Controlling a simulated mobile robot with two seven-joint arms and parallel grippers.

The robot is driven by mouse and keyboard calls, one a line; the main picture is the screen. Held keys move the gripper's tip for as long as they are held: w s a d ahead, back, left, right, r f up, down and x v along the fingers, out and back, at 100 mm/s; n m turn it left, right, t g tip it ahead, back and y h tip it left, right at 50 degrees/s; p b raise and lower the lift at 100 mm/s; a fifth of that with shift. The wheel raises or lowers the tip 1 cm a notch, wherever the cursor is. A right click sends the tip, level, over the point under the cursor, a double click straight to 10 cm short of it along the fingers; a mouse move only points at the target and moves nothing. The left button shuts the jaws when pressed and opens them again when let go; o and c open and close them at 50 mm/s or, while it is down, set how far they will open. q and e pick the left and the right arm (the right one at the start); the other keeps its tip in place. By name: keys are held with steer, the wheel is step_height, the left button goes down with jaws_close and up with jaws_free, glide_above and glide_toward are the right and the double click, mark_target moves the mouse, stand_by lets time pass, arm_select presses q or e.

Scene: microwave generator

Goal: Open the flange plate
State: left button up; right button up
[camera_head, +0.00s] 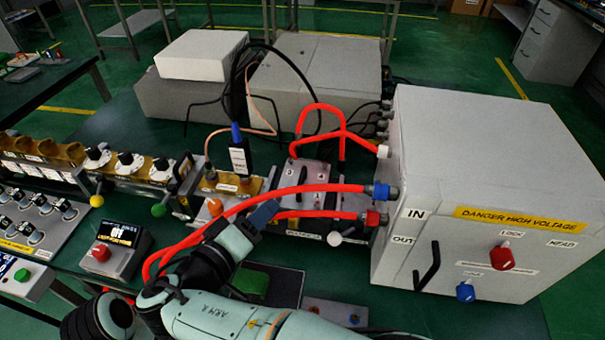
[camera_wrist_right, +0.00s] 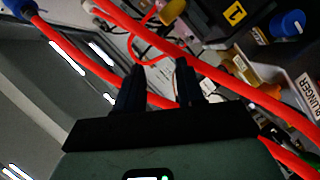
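A grey metal block (camera_head: 316,174) with numbered labels sits at the middle of the bench in the head view. It may carry the flange plate, but I cannot single the plate out. A dark block with a yellow "1" label (camera_wrist_right: 235,14) shows at the top of the wrist view. My right gripper (camera_head: 265,211) is just left of and in front of the grey block, close to the red hoses. In the wrist view its two dark fingers (camera_wrist_right: 158,68) are apart with nothing gripped; a red hose passes beyond them.
Red hoses (camera_head: 325,188) run across the work area to a large white cabinet (camera_head: 470,150) on the right. A black probe with a cable (camera_head: 240,157) stands behind my gripper. A control box with a red knob (camera_head: 117,248) is at left.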

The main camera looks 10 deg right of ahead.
glide_toward(296, 183)
steer(key=w+d, duration=0.1)
steer(key=d, duration=0.1)
steer(key=w+d+r, duration=0.1)
steer(key=w+d+r+b, duration=0.1)
steer(key=w+d, duration=0.1)
steer(key=shift+w+d, duration=0.1)
steer(key=shift+d, duration=0.25)
jaws_close()
